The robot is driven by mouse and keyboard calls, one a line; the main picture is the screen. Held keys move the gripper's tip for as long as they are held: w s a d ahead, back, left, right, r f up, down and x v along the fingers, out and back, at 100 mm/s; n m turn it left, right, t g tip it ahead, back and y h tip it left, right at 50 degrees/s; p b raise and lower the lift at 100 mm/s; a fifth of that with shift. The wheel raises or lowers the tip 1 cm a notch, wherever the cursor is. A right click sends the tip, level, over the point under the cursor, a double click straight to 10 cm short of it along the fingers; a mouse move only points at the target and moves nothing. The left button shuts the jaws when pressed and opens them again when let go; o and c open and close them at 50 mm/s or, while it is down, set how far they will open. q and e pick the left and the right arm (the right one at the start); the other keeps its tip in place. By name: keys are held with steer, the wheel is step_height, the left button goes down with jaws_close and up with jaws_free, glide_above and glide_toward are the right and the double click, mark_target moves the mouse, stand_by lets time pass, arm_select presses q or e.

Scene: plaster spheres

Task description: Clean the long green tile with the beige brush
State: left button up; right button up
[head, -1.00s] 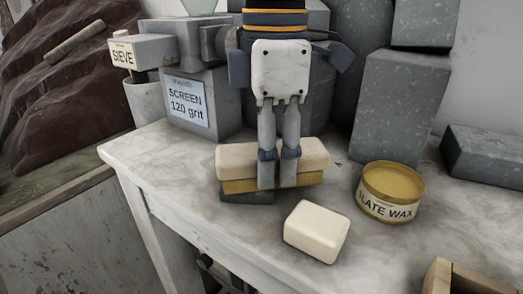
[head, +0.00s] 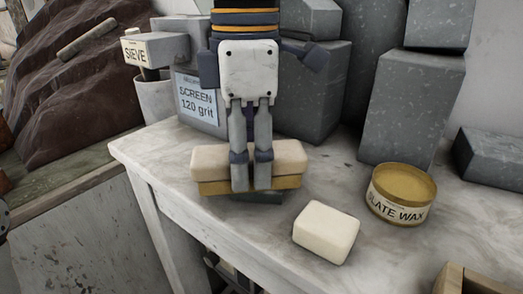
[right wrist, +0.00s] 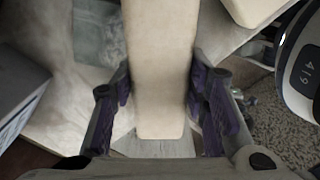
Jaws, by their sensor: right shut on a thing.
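The beige brush (head: 215,165), a long pale block with a mustard-yellow lower layer, is held level over the table. My right gripper (head: 251,185) comes down from above and is shut across its middle. In the right wrist view the purple-padded fingers (right wrist: 160,105) lie on both sides of the brush (right wrist: 160,60). The green tile (head: 266,197) is mostly hidden under the brush; a dark green edge shows below it. In the right wrist view a grey-green part of the tile (right wrist: 100,32) shows beside the brush. I cannot tell whether brush and tile touch. My left gripper is not seen.
A cream block (head: 326,232) lies at the front right of the brush on the pale table (head: 160,165). A slate wax tin (head: 400,193) stands further right. Grey stone blocks (head: 412,105) and a screen box (head: 197,100) stand behind. The table's left front is clear.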

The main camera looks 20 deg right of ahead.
mark_target(286, 148)
steer(key=shift+d, duration=0.1)
steer(key=shift+s+d, duration=0.15)
steer(key=shift+d, duration=0.95)
steer(key=shift+s+d, duration=0.15)
steer(key=shift+d, duration=0.95)
steer(key=shift+w+a, duration=0.15)
steer(key=shift+a, duration=1)
steer(key=shift+w+a, duration=0.1)
steer(key=shift+a, duration=1.05)
steer(key=shift+d, duration=0.15)
steer(key=shift+s+d+r, duration=0.15)
steer(key=shift+d+r, duration=0.55)
steer(key=shift+d, duration=0.35)
